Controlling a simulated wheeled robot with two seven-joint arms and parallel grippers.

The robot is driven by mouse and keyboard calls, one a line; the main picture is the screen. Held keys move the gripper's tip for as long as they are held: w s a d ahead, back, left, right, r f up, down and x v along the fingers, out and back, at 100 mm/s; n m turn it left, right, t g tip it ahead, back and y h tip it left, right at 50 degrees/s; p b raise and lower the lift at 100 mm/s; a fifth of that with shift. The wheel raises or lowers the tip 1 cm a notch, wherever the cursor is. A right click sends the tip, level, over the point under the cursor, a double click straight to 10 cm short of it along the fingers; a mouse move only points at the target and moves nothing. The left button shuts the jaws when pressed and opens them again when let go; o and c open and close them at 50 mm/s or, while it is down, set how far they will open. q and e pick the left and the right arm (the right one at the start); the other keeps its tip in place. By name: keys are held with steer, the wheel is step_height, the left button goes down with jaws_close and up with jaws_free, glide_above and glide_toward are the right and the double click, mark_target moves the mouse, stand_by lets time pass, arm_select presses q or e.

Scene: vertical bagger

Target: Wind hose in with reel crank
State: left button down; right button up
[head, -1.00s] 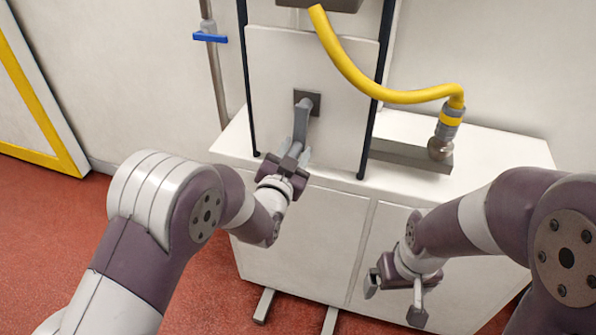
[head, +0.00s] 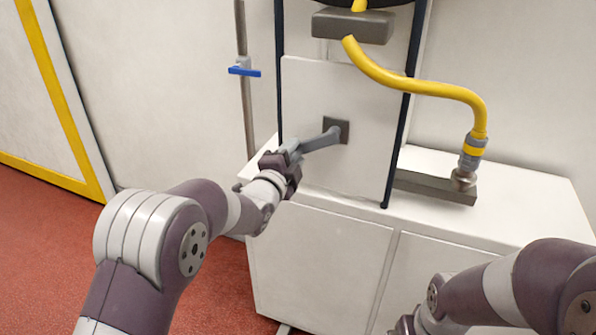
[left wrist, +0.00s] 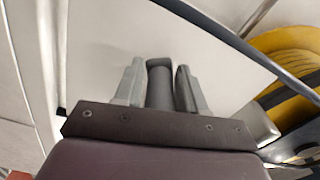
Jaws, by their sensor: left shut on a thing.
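The grey reel crank (head: 322,140) is mounted on a dark square plate (head: 343,128) on the white panel, and its arm points left and slightly down. My left gripper (head: 290,152) is shut on the crank's handle end. In the left wrist view the crank handle (left wrist: 160,85) stands between the two fingers. The yellow hose (head: 410,84) hangs from a grey guide block (head: 352,26) and curves right to a grey nozzle (head: 467,160). My right gripper (head: 405,326) is at the bottom edge, mostly cut off, and its jaws are unclear.
A white cabinet (head: 320,250) stands below the panel, with a grey bracket (head: 437,187) under the nozzle. Two dark posts (head: 281,60) flank the panel. A pipe with a blue valve handle (head: 244,71) is at the left. Red floor is clear at the lower left.

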arm_select(q)
steer(key=r+m+b, duration=0.1)
steer(key=m, duration=0.1)
steer(key=a+r+m+b, duration=0.1)
steer(key=shift+w+m, duration=0.15)
steer(key=shift+m, duration=0.25)
steer(key=shift+r+m+b, duration=1.45)
steer(key=shift+m+b, duration=0.3)
steer(key=shift+m, duration=0.25)
steer(key=c, duration=0.9)
jaws_free()
steer(key=shift+r, duration=0.2)
steer(key=v, duration=1.2)
steer(key=shift+s, duration=0.35)
steer(key=shift+a+r, duration=0.1)
